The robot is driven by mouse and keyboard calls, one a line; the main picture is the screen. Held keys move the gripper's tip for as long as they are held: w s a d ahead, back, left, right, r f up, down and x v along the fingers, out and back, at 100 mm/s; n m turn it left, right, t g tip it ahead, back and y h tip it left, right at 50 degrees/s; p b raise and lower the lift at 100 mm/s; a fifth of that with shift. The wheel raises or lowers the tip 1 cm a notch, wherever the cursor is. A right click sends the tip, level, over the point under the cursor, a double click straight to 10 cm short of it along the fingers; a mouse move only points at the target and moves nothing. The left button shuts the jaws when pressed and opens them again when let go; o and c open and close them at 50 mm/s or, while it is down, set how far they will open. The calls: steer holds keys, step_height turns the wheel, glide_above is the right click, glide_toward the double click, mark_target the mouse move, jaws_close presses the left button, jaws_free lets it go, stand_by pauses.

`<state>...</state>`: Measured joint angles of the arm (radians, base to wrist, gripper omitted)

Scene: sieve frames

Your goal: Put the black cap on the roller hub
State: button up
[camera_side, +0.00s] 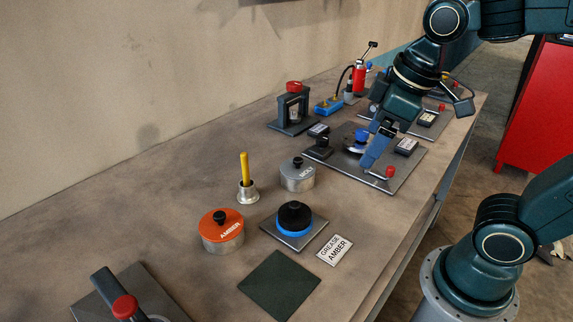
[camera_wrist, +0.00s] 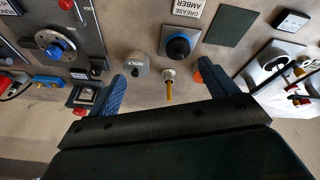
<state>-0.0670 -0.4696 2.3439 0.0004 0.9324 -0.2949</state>
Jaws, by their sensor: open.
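A round black-topped piece with a blue band (camera_side: 294,218) sits on a small grey plate in the middle of the bench; it also shows in the wrist view (camera_wrist: 179,47). It looks like the black cap, but I cannot tell whether the blue part is separate. I cannot identify the roller hub surely; a round metal disc with a blue centre (camera_wrist: 55,45) lies on a grey panel and may be it. My gripper (camera_side: 373,150) is above that panel's area in the side view, fingers apart. In the wrist view my gripper (camera_wrist: 163,85) holds nothing.
An orange-lidded AMBER tin (camera_side: 222,232), a grey MOLY tin (camera_side: 297,175) and a yellow-handled tool in a metal cup (camera_side: 247,185) surround the black piece. A GREASE AMBER card (camera_side: 335,249) and dark green mat (camera_side: 280,285) lie flat in front.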

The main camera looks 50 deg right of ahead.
steer(key=shift+s+d+m+t, duration=0.3)
steer(key=shift+s+m, duration=0.4)
steer(key=shift+s, duration=0.2)
steer(key=shift+s+d+m+t, duration=0.3)
steer(key=shift+s+m, duration=0.4)
steer(key=shift+s, duration=0.25)
steer(key=shift+s+d+m+t, duration=0.2)
steer(key=shift+s+m+t, duration=0.1)
steer(key=shift+s+m, duration=0.5)
